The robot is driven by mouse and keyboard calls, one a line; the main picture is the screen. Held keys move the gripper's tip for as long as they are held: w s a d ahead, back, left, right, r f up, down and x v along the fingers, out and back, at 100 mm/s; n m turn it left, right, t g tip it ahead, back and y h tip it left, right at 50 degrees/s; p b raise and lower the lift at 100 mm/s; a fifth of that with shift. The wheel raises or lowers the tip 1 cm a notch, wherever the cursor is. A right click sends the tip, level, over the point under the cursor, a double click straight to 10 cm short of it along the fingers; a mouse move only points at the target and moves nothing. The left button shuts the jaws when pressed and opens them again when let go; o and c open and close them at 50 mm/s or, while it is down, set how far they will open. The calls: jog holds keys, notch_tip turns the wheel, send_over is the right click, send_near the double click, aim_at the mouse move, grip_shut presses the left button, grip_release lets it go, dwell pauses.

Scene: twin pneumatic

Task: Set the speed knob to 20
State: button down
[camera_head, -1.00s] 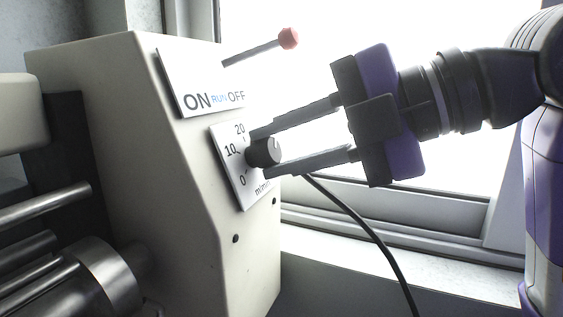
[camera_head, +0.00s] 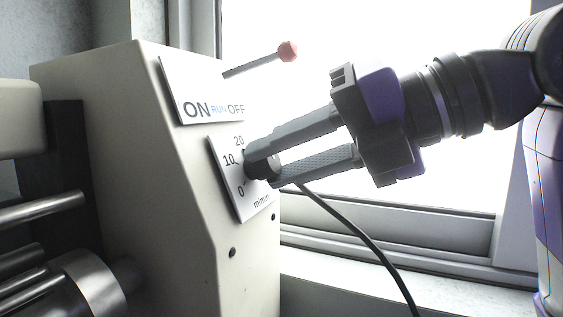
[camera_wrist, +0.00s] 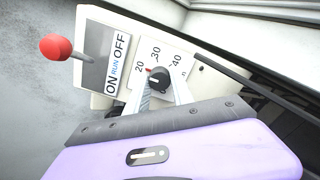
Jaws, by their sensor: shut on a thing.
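The black round speed knob (camera_head: 259,165) sits on a white dial plate (camera_head: 229,191) on the front of a cream machine. In the head view the plate reads 0, 10 and 20; in the wrist view the knob (camera_wrist: 158,79) stands beside 20, 30 and 40. A small red mark shows at the knob's edge near the 20 in the wrist view. My gripper (camera_head: 268,165) is shut on the knob, one finger on either side. The fingers partly cover the knob, so its exact setting is hard to read.
An ON/RUN/OFF plate (camera_head: 202,92) with a red-tipped lever (camera_head: 287,51) is just above the dial. A black cable (camera_head: 355,222) hangs below my gripper. A window sill (camera_head: 400,262) lies behind. Metal rollers (camera_head: 85,285) are at the lower left.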

jog(key=shift+f, duration=0.1)
dwell(0.3)
jog(key=c, duration=1.1)
grip_release()
jog(key=shift+d, duration=0.1)
jog(key=v, duration=0.7)
jog(key=shift+d, duration=0.3)
jog(key=shift+s, duration=0.15)
